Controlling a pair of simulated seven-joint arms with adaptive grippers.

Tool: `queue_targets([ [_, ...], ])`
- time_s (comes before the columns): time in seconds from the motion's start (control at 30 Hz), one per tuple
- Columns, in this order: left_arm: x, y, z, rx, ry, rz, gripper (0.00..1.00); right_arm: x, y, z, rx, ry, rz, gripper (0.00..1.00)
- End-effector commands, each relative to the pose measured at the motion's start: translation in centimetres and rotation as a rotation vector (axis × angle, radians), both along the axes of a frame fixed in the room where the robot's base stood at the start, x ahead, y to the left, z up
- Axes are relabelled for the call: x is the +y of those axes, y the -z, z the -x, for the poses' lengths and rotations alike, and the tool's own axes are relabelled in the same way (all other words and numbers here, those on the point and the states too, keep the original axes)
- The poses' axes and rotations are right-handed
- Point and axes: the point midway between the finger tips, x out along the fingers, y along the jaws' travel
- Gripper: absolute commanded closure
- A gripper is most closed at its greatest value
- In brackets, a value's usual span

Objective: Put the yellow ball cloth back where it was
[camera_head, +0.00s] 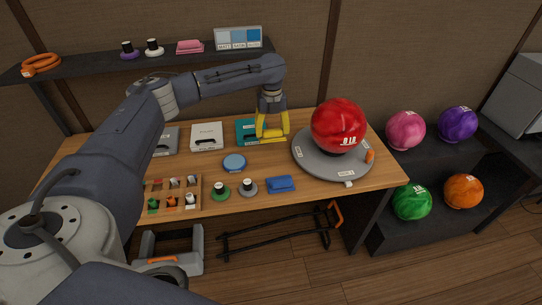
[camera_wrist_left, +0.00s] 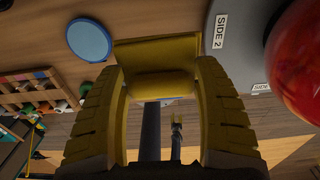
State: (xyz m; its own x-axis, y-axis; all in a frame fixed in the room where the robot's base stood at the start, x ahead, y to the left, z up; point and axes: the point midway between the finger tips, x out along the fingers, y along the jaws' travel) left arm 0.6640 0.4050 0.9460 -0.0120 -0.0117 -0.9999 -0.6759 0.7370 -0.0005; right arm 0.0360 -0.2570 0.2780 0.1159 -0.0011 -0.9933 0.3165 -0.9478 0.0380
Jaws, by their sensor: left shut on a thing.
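The yellow ball cloth (camera_wrist_left: 165,85) is a folded pad held between the yellow fingers of my left gripper (camera_wrist_left: 163,100) in the left wrist view. In the head view my left gripper (camera_head: 272,128) points down over the back middle of the table, left of the red ball, and is shut on the cloth (camera_head: 273,140). The cloth is partly hidden by the fingers, and I cannot tell how far it is above the table. A folded blue cloth (camera_head: 281,184) lies near the table's front edge. My right gripper is not in view.
A red ball (camera_head: 338,124) sits on a grey round turntable (camera_head: 310,163) at the right. A teal case (camera_head: 246,134) and a white case (camera_head: 207,136) stand behind. A blue disc (camera_head: 234,164) and a wooden tray (camera_head: 150,186) lie left. A shelf (camera_head: 110,66) holds pink cloths (camera_head: 190,47).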

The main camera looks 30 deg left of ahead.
Motion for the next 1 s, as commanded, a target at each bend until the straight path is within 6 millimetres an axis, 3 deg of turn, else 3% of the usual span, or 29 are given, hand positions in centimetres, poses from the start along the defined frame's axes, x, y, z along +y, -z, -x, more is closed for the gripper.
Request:
queue_targets([
  [0.1,0.0,2.9,0.1,0.004,-0.001,-0.001,0.54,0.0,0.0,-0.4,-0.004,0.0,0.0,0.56],
  [0.3,0.0,6.4,0.1,0.001,-0.002,-0.001,0.54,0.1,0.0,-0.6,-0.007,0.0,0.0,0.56],
  [0.77,0.1,9.2,0.0,0.001,-0.001,-0.002,0.54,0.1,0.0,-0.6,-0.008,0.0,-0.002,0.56],
  [1.0,0.0,12.0,0.1,0.001,-0.002,-0.001,0.54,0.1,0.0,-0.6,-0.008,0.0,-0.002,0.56],
])
